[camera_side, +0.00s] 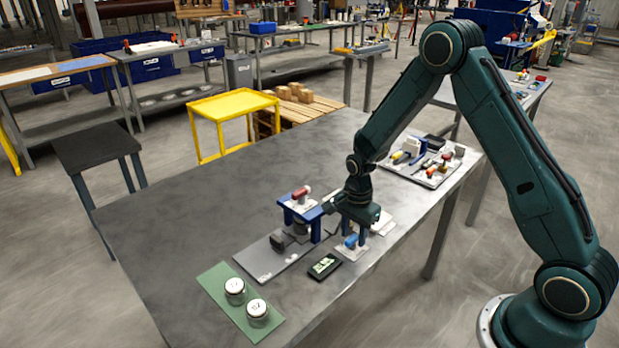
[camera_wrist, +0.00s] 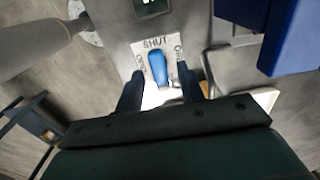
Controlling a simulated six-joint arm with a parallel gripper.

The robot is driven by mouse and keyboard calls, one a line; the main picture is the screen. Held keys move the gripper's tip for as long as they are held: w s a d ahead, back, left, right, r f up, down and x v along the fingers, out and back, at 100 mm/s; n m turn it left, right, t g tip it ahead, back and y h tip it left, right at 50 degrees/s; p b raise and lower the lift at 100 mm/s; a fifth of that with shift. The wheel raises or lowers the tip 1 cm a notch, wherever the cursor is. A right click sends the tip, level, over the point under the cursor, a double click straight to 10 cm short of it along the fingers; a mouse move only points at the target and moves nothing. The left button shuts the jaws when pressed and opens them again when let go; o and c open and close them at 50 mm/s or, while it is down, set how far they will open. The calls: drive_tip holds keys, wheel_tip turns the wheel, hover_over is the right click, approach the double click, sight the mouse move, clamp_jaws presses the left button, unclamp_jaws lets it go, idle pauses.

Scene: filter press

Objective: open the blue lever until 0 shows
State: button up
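The blue lever (camera_side: 351,241) sits on a small white plate at the table's front right, under my gripper (camera_side: 354,233). In the wrist view the blue lever (camera_wrist: 158,68) lies on the white plate (camera_wrist: 142,47), marked SHUT above it, with partly hidden lettering on both sides. My gripper (camera_wrist: 161,82) is open, its dark fingers apart on either side of the lever's near end; no contact shows. A dark display (camera_side: 325,266) with a lit green screen lies left of the lever; its reading is too small to tell. The display (camera_wrist: 152,5) is cut off in the wrist view.
A blue press frame with a red handle (camera_side: 301,193) stands close behind-left of my gripper, on a grey base plate (camera_side: 262,262). Two white-lidded jars (camera_side: 235,287) stand on a green mat (camera_side: 215,276). A tool tray (camera_side: 424,178) lies at the right. The table's left is clear.

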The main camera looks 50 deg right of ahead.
clamp_jaws()
drive_tip(key=shift+n, duration=0.4)
drive_tip(key=n, duration=1.2)
drive_tip(key=shift+n, duration=2.6)
